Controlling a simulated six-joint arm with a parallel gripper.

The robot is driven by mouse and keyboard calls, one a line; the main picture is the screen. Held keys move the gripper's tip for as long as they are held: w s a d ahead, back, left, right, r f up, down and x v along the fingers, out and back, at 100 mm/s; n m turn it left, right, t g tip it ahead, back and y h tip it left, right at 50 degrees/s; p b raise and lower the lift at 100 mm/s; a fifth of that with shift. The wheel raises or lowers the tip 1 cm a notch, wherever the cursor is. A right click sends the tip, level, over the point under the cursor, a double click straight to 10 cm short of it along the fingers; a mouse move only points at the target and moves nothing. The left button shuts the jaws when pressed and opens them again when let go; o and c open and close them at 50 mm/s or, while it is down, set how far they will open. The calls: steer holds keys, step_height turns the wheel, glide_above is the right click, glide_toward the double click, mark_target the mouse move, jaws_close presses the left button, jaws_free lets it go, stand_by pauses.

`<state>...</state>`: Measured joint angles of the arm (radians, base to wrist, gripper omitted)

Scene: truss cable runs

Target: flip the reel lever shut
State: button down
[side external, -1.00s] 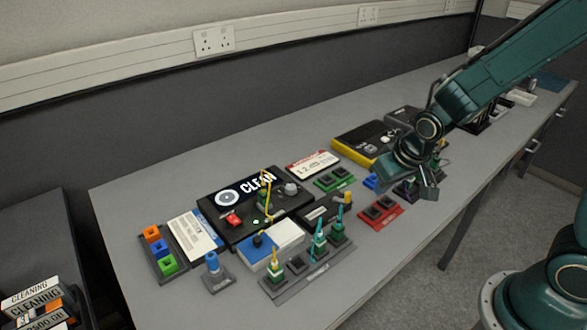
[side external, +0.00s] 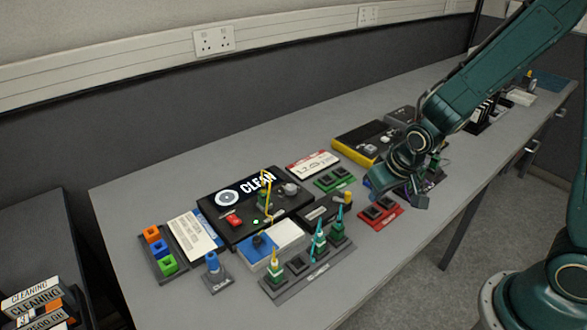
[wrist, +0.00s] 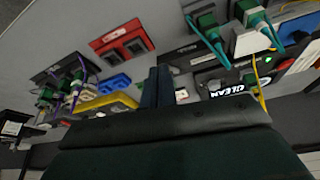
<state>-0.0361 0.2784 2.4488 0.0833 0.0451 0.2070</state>
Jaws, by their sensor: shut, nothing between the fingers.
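My gripper (wrist: 158,74) is shut and empty, its two dark fingers together in the wrist view. In the side view it (side external: 408,196) hangs above the bench near the red holder, to the right of the work devices. A blue-and-white box (side external: 286,236) sits in front of the black CLEAN unit (side external: 213,206). A dark part (side external: 261,243) stands on its blue half; I cannot tell whether this is the reel lever. My gripper touches none of these.
Upright connectors in a grey holder (side external: 308,271) stand in front of the box. A blue post (side external: 212,262) and a coloured block tray (side external: 160,250) are at left. The red holder (side external: 381,212) and green holder (side external: 334,182) are near my gripper. The front left bench is clear.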

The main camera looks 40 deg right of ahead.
steer(key=x, duration=0.6)
steer(key=shift+f, duration=0.25)
steer(key=shift+w+f, duration=0.3)
steer(key=shift+w+d, duration=0.2)
steer(key=shift+w, duration=0.7)
steer(key=shift+w+d, duration=0.2)
steer(key=shift+w, duration=0.75)
steer(key=shift+w+d+n+y, duration=0.15)
steer(key=shift+d+n+y, duration=0.35)
steer(key=shift+n, duration=0.7)
